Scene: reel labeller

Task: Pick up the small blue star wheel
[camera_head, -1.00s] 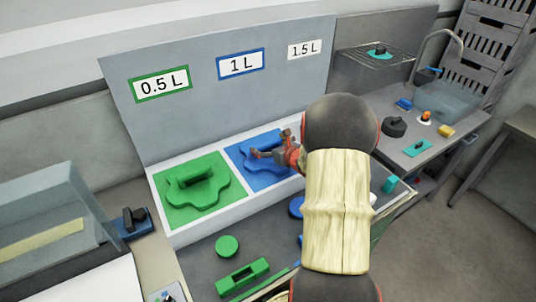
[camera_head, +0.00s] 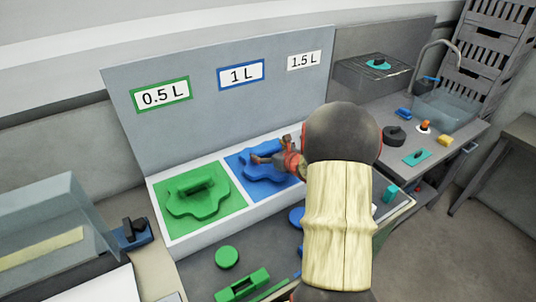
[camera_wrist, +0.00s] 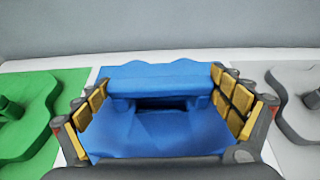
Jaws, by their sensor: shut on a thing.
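The blue star wheel (camera_head: 264,173) is at the blue panel (camera_head: 239,160) under the 1 L label, with a lobed edge showing. My gripper (camera_head: 272,160) is at this wheel from above and to the right. In the wrist view, my gripper (camera_wrist: 163,92) has its yellow-padded fingers on both sides of the wheel's raised blue bar (camera_wrist: 160,87) and is shut on it. The wheel's scalloped far edge (camera_wrist: 160,68) shows behind the bar. I cannot tell whether the wheel touches the panel. My arm hides part of the right side.
A green star wheel (camera_head: 195,198) lies on the green panel left of it. A grey wheel (camera_wrist: 300,110) is to the right in the wrist view. The upright label board (camera_head: 210,115) stands close behind. A green cylinder (camera_head: 227,257) and green bracket (camera_head: 242,284) lie in front.

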